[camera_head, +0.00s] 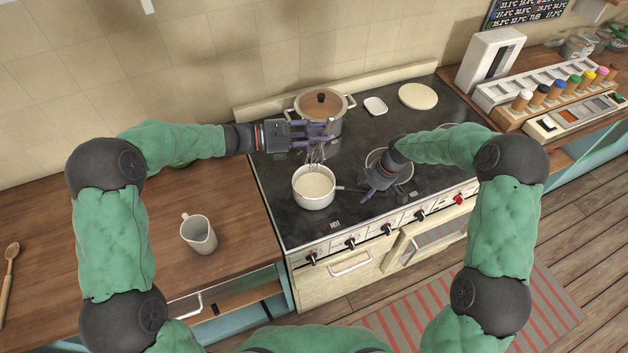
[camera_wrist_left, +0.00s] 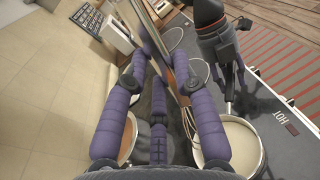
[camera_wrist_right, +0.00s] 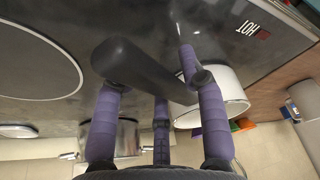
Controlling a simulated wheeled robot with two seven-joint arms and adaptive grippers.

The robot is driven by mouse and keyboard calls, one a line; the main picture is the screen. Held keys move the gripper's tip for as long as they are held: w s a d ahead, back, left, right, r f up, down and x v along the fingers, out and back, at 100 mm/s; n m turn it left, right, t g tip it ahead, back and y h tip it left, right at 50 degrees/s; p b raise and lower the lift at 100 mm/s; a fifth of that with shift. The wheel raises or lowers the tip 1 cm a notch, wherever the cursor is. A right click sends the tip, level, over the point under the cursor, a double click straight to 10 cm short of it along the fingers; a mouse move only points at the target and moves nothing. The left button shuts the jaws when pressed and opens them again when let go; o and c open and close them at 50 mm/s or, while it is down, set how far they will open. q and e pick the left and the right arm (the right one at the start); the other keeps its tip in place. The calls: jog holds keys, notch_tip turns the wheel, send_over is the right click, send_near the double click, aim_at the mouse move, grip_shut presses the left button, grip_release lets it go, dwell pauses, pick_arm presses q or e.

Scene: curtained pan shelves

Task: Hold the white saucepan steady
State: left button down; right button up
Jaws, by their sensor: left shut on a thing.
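The white saucepan (camera_head: 314,193) with pale contents stands upright at the front left of the black stove top, its dark handle (camera_head: 348,188) pointing right. My right gripper (camera_head: 372,190) is at this handle. In the right wrist view the dark handle (camera_wrist_right: 145,70) crosses between its fingers, which stand apart; contact is not clear. The saucepan also shows in that view (camera_wrist_right: 222,92). My left gripper (camera_head: 322,132) is shut on a whisk (camera_head: 316,153), whose wires hang by the saucepan's back rim. In the left wrist view the whisk (camera_wrist_left: 187,118) is beside the saucepan (camera_wrist_left: 240,143).
A lidded pot (camera_head: 320,103) stands behind the whisk, close to my left gripper. A white mug (camera_head: 199,235) stands on the left wooden counter. A small white dish (camera_head: 375,106) and a round cream plate (camera_head: 418,96) lie at the stove's back. Spice jars (camera_head: 557,88) stand right.

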jog(key=shift+o, duration=0.2)
jog(key=v, duration=1.2)
